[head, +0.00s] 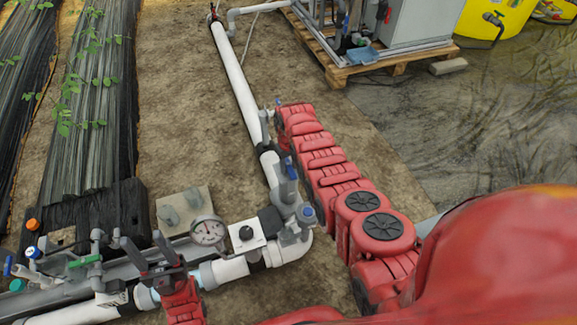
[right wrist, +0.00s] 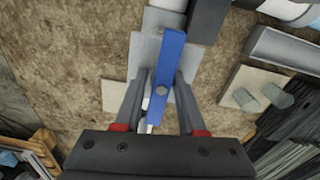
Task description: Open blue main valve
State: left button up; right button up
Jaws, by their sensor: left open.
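The blue valve lever (right wrist: 170,65) runs lengthwise through the middle of the right wrist view, with a bolt near its centre. In the head view the lever (head: 290,170) stands above a grey valve body (head: 284,202) on the white pipe elbow. My right gripper (right wrist: 162,75) has its fingers on either side of the lever. A gap shows on the left side; contact on the right side is unclear. In the head view my right arm partly hides this gripper (head: 272,142). My left gripper (head: 140,238) is open and empty above the lower pipe.
Smaller valves with coloured handles (head: 84,261) stand at the lower left. A wooden pallet (head: 395,56) carries equipment at the back. Bare soil lies left of the pipe.

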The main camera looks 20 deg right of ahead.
jog(key=shift+s+a+f+g, duration=0.15)
jog(key=shift+s+a+f, duration=0.1)
jog(key=shift+s+f, duration=0.25)
jog(key=shift+s+a+f+g, duration=0.15)
jog(key=shift+s+a+f, duration=0.05)
jog(key=shift+s+f, duration=0.25)
jog(key=shift+r+p, duration=0.35)
jog(key=shift+p, duration=0.1)
jog(key=r+p, duration=0.3)
jog(key=w+r+p, duration=0.1)
jog(key=r+p, duration=0.2)
jog(key=r, duration=0.1)
jog(key=r+p, duration=0.2)
jog(key=r, duration=0.1)
jog(key=shift+w+d+r+p, duration=0.15)
jog(key=shift+w+d+p, duration=0.1)
jog(key=shift+p, duration=0.15)
jog(key=shift+w, duration=0.15)
